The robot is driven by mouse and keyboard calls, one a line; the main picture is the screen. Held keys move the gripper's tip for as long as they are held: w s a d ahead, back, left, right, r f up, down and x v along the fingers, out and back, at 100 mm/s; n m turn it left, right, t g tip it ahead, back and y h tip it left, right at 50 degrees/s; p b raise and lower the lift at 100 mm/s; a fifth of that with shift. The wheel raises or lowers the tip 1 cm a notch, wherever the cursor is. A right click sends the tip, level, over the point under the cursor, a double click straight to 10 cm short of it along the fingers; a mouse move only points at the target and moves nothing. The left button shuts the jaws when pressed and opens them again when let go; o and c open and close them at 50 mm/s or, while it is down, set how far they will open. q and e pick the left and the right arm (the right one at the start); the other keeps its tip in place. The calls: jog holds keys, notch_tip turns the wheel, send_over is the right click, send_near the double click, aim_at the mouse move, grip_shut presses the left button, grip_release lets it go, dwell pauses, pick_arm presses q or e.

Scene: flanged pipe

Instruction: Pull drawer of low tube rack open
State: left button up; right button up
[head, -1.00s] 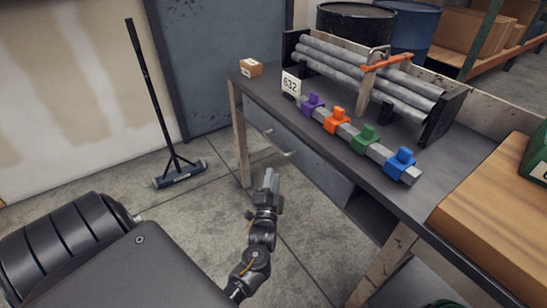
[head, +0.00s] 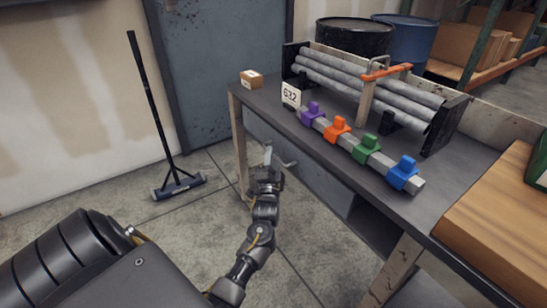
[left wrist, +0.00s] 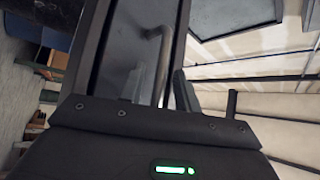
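The tube rack (head: 436,134) with several grey tubes stands on a dark workbench (head: 455,178). A blue-grey drawer front (head: 315,178) sits under the bench top and looks closed. Its bar handle (head: 285,163) shows just right of my left gripper's fingertips. My left gripper (head: 268,157) is in front of the drawer, at the handle. In the left wrist view the metal handle (left wrist: 163,62) lies between the dark fingers, with a gap seen beside it, so the gripper looks open. Contact is hard to tell. My right gripper is not in view.
A bench leg (head: 240,140) stands left of the gripper. A broom (head: 178,186) leans on the wall.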

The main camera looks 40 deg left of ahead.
pick_arm(q)
jog(key=shift+w+a+r, duration=0.2)
jog(key=shift+w+a, duration=0.05)
jog(key=shift+w, duration=0.05)
grip_shut()
